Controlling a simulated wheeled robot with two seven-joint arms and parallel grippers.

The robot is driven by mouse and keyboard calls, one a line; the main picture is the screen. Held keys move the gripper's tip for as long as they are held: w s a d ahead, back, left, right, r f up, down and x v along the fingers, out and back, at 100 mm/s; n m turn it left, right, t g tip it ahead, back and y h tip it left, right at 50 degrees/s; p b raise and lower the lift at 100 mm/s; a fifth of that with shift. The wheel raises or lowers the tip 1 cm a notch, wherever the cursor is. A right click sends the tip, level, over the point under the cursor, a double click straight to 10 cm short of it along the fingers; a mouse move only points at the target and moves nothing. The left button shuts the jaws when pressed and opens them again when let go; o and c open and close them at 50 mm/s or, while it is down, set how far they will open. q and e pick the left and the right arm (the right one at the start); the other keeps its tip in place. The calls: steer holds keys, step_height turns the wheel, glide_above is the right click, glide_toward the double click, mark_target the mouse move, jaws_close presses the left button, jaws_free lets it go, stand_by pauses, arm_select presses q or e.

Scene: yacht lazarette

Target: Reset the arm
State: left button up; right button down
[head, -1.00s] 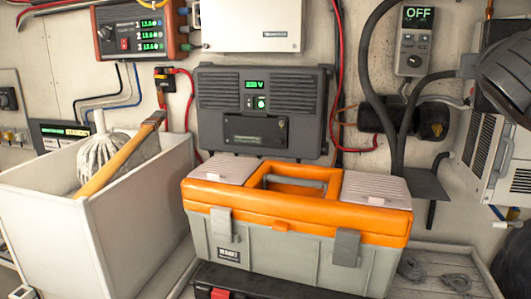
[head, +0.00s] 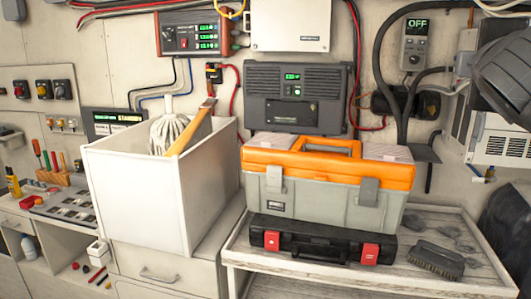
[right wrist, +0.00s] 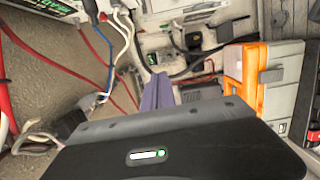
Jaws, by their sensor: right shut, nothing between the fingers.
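My right gripper (right wrist: 157,92) shows in the right wrist view as narrow purple-grey fingers beyond its dark body. It is shut and empty. The orange-and-grey toolbox (right wrist: 251,75) is to the right of the fingers in that view, apart from them. In the head view the toolbox (head: 325,209) stands upright on a black case (head: 320,244). Neither gripper shows in the head view, and my left gripper is in no view.
A brush (head: 436,261) lies on the tray table (head: 487,262) right of the case. Red and blue cables (right wrist: 93,50) hang near my right gripper, left of the fingers.

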steer(key=w+a+f+y, duration=1)
steer(key=w+a+f, duration=0.35)
steer(key=f, duration=0.25)
steer(key=w+a+f+m+g+y, duration=0.15)
steer(key=a+f, duration=0.25)
steer(key=f, duration=0.6)
steer(key=w+a+f+m+g+y, duration=0.15)
steer(key=a+f, duration=0.25)
steer(key=f, duration=0.6)
steer(key=w+a+f+m+g+y, duration=0.15)
steer(key=a+f, duration=0.25)
steer(key=f, duration=0.6)
steer(key=s+a+f+m+g, duration=0.15)
steer(key=s+f, duration=0.25)
steer(key=f, duration=0.4)
steer(key=s+a+f+m+g, duration=0.1)
steer(key=s+f+m, duration=0.2)
steer(key=f, duration=0.5)
steer(key=s+a+f+m+g, duration=0.15)
steer(key=s+f, duration=0.25)
steer(key=f, duration=0.5)
steer(key=s+f+m+g, duration=0.1)
steer(key=s+f+g, duration=0.2)
steer(key=s+f, duration=0.6)
steer(key=s+f+m+g, duration=0.2)
steer(key=s+f, duration=0.8)
steer(key=s, duration=0.6)
steer(key=shift+s+a+g, duration=0.15)
steer(key=shift+a+g, duration=0.1)
steer(key=shift+g, duration=0.3)
